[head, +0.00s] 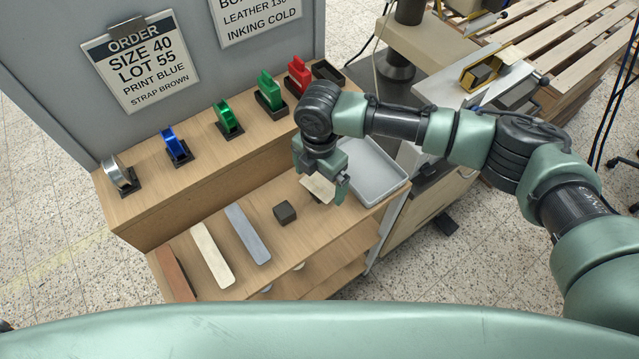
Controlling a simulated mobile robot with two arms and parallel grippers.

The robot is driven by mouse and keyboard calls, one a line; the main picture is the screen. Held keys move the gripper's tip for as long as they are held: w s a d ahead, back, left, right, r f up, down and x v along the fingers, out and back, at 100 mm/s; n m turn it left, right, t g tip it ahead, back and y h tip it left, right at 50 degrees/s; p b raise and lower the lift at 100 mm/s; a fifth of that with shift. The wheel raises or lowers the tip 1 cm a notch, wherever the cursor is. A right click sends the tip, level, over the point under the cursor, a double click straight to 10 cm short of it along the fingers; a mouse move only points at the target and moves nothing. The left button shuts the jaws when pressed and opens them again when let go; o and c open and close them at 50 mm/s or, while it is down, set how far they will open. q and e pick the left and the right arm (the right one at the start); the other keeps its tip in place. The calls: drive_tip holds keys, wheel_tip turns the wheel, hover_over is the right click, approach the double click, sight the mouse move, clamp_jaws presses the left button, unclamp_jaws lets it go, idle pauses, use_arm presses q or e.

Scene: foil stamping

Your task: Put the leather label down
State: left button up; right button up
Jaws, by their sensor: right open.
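The leather label, a small beige piece (318,188), is at the right part of the wooden bench top (245,195), left of the grey tray. My right gripper (328,190) is right over it, pointing down, with its fingers apart on either side of the label. The arm and fingers cover part of the label. I cannot tell whether the label lies flat on the bench or still touches a finger. My left gripper is not in view.
A grey tray (372,178) lies close right of my gripper. A dark block (284,212) sits to its left, then grey (247,234), cream (212,255) and brown (173,275) straps. Foil rolls (170,143) and red and green items (299,74) line the raised shelf behind.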

sight(320, 186)
drive_tip(key=shift+f, duration=0.15)
drive_tip(key=c, duration=1.4)
drive_tip(key=shift+r, duration=0.55)
wheel_tip(320, 186, up, 20)
drive_tip(key=f+b, duration=0.1)
drive_tip(key=b, duration=0.3)
drive_tip(key=s+d+f+m, duration=0.1)
drive_tip(key=s+d+m, duration=0.1)
drive_tip(key=d+m, duration=0.4)
drive_tip(key=s+d+m, duration=0.2)
drive_tip(key=d+m, duration=0.4)
drive_tip(key=m, duration=0.6)
drive_tip(key=s+d+f+m, duration=0.1)
drive_tip(key=s+d+m, duration=0.1)
drive_tip(key=d+m, duration=0.5)
drive_tip(key=shift+s+d+f+m, duration=0.1)
drive_tip(key=shift+s+f+m, duration=0.05)
drive_tip(key=shift+m, duration=0.45)
drive_tip(key=shift+s+f+m, duration=0.1)
drive_tip(key=shift+f+m, duration=0.05)
drive_tip(key=shift+m, duration=0.45)
